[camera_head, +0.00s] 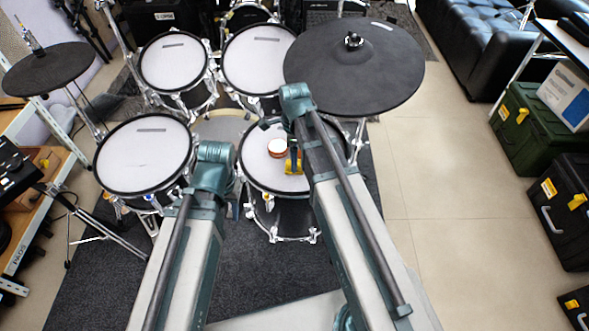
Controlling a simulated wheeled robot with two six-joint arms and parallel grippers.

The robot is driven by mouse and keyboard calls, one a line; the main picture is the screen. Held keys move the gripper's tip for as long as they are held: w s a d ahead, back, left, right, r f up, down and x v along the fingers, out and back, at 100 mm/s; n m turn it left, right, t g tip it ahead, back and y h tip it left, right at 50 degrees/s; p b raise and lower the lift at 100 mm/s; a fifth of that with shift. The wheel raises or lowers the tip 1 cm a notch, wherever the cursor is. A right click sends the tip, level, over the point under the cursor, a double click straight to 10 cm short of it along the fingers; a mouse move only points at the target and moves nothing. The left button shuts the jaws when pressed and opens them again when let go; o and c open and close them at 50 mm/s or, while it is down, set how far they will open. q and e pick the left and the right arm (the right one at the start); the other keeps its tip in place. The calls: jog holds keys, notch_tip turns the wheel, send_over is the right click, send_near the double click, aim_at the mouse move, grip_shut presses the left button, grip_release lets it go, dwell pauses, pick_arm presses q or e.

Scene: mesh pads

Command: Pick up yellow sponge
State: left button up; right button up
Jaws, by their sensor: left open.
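A small yellow block (290,168), which looks like the yellow sponge, lies on the white mesh pad (258,177) of the front centre drum. A dark blue upright item stands against it, and my right arm partly hides its right side. My left gripper (235,209) hangs at the left edge of this drum, mostly hidden behind my left arm. It is open and apart from the sponge. My right gripper is hidden behind its own arm.
A red and white round item (277,147) lies on the same pad near the sponge. Other mesh drums (143,154) surround it on the left and back. A large dark cymbal pad (354,70) overhangs at the back right.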

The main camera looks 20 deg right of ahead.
notch_tip(320, 180, down, 4)
jog(key=b, duration=0.3)
jog(key=shift+r, duration=0.1)
grip_shut()
jog(key=shift+d+r, duration=0.1)
jog(key=shift+r, duration=0.1)
